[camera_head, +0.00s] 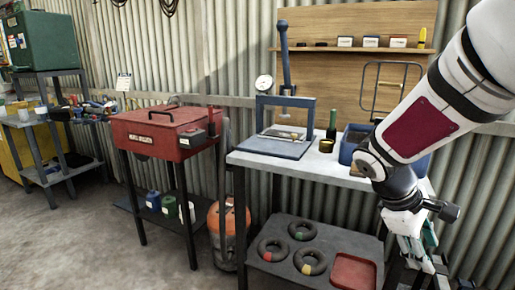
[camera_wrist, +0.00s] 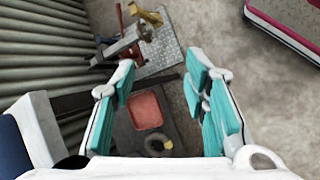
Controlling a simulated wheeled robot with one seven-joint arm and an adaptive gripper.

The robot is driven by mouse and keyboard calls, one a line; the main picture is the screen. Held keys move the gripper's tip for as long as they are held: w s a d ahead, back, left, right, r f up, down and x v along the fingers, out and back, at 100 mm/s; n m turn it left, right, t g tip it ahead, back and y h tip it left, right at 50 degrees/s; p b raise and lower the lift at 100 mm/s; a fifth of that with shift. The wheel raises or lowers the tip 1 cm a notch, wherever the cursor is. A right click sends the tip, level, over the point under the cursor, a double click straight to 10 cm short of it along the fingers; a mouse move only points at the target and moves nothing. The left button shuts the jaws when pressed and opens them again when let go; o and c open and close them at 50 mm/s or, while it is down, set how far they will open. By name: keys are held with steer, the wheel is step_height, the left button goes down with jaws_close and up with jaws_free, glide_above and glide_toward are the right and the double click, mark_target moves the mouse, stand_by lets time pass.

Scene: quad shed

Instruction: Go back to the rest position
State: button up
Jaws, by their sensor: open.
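My gripper (camera_wrist: 160,95) is open and empty in the wrist view, with its teal-padded fingers spread apart. It points down past the bench's right end, over the lower shelf and floor. In the head view my gripper (camera_head: 425,250) hangs at the lower right, beside the right end of the workbench top (camera_head: 290,162). The arm comes down from the upper right and hides part of the bench's right end and the wall behind it.
A blue bin (camera_head: 350,150) stands on the bench near my arm. A blue-framed press (camera_head: 285,120) stands further left. The lower shelf holds several black rings (camera_head: 310,260) and a red tray (camera_head: 354,271). A red cabinet (camera_head: 160,130) stands left. Floor (camera_head: 90,240) at left is clear.

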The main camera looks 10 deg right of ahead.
steer(key=s+a+r+m+t+y, duration=0.1)
steer(key=s+a+r+m+y, duration=0.15)
steer(key=s+a, duration=0.75)
steer(key=s+a+r+m+t+y, duration=0.1)
steer(key=s+a+r+m+y, duration=0.2)
steer(key=s+a, duration=0.7)
step_height(320, 180, up, 25)
steer(key=t+y+p, duration=0.1)
steer(key=t+p, duration=0.2)
steer(key=p, duration=2.1)
steer(key=shift+r+t+p, duration=0.2)
steer(key=shift+t+p, duration=0.1)
steer(key=shift+p, duration=0.1)
